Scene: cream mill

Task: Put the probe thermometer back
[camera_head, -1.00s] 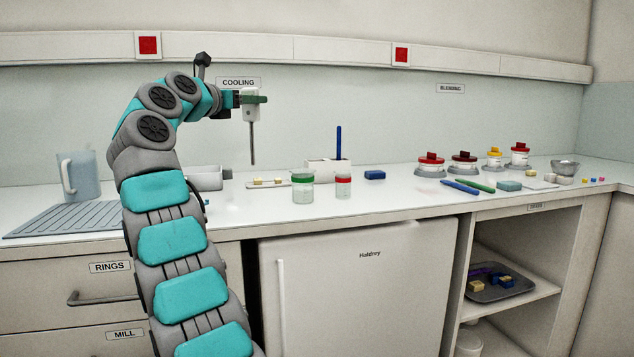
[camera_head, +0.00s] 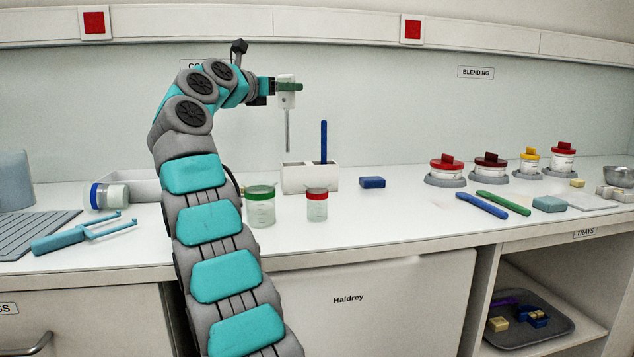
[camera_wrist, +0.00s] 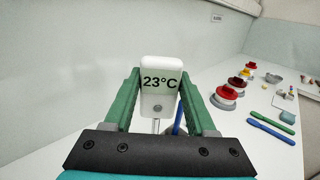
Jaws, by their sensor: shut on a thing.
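My gripper (camera_head: 288,87) is shut on the probe thermometer, a white head with a grey metal probe (camera_head: 287,130) hanging straight down. In the wrist view the thermometer (camera_wrist: 160,95) sits between the green fingers and its display reads 23°C. The white holder block (camera_head: 295,178) stands on the counter just below, with a blue stick (camera_head: 324,142) upright in its right part. The probe's tip is above the holder's left part and appears apart from it. The holder's openings cannot be made out from here.
A green-lidded jar (camera_head: 260,208) and a red-lidded jar (camera_head: 317,206) stand in front of the holder. A blue block (camera_head: 372,182) lies to its right. Several lidded pots, such as a red one (camera_head: 445,172), stand further right. A blue tongs-like tool (camera_head: 80,234) lies left.

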